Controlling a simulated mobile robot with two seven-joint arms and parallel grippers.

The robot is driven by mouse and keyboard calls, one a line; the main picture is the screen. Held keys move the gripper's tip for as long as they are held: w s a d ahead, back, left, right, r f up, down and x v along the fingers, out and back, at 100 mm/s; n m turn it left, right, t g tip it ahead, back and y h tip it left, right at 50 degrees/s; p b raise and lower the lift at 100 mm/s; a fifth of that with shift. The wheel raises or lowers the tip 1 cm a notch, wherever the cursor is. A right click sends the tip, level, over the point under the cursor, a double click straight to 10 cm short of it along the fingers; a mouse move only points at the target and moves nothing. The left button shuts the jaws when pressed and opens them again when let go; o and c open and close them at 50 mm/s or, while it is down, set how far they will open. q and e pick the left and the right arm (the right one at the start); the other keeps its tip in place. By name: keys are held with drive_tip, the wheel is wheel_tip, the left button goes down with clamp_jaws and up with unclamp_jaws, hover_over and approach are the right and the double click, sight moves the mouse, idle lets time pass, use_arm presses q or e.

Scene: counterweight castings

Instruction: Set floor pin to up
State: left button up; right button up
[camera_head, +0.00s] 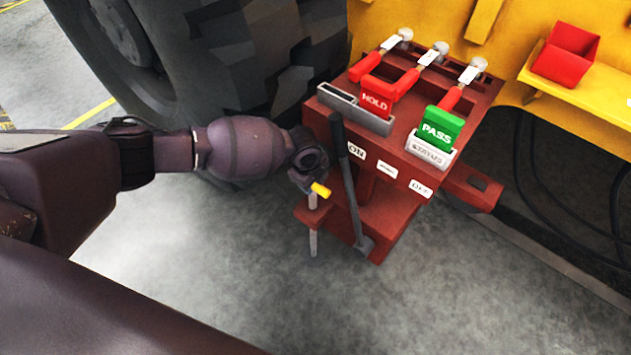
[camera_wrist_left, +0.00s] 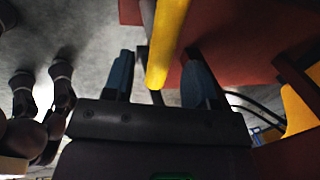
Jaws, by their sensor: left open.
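The floor pin is a grey rod with a yellow handle (camera_head: 320,189) at the left side of the dark red stand. Its rod passes through a low red bracket, and its lower end shows beneath, close to the floor. My left gripper (camera_head: 308,177) is right at the handle, partly hidden by its own wrist. In the left wrist view, the yellow handle (camera_wrist_left: 168,45) lies between the two open fingers of my left gripper (camera_wrist_left: 158,62), nearer the right one. I cannot tell if a finger touches it. My right gripper is not in view.
A dark lever (camera_head: 347,180) stands just right of the pin. The stand (camera_head: 385,220) carries red-handled clamps, a red HOLD tag (camera_head: 376,97) and a green PASS tag (camera_head: 437,128). A large tyre (camera_head: 240,60) is behind my arm. The concrete floor in front is clear.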

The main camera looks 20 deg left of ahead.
sight(313, 195)
use_arm(q)
drive_tip(key=shift+w+f+b, duration=0.15)
drive_tip(key=shift+f, duration=0.45)
drive_tip(key=shift+w+f+b, duration=0.15)
drive_tip(key=shift+f, duration=0.4)
clamp_jaws()
